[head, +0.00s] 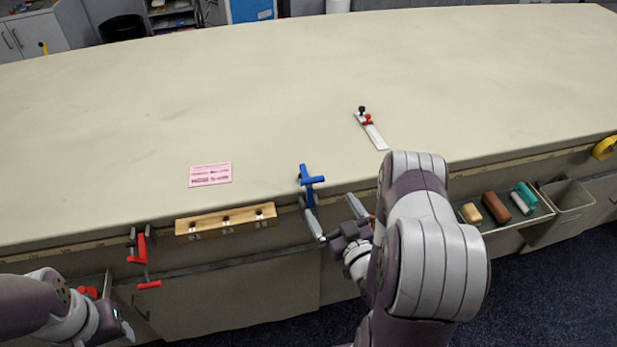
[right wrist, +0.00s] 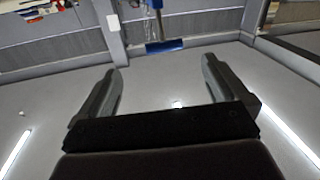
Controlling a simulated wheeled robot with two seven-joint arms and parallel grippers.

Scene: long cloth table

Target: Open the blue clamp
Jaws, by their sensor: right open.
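The blue clamp (head: 310,181) is on the front edge of the table, its blue bars showing above the tabletop. Its lower part is partly hidden behind my right gripper. My right gripper (head: 338,216) is open just below and in front of it, with its fingers pointing up toward the edge. In the right wrist view the clamp's blue bar (right wrist: 165,46) is beyond the open fingertips (right wrist: 160,68), with nothing between the fingers. My left gripper (head: 118,328) is at the lower left, far from the clamp; its fingers are too small to judge.
A red clamp (head: 141,247) and a wooden block strip with holes (head: 226,220) are on the front edge to the left. A pink card (head: 210,174) and a white strip with a red knob (head: 375,134) lie on the table (head: 230,90). A side tray (head: 535,216) holds several items.

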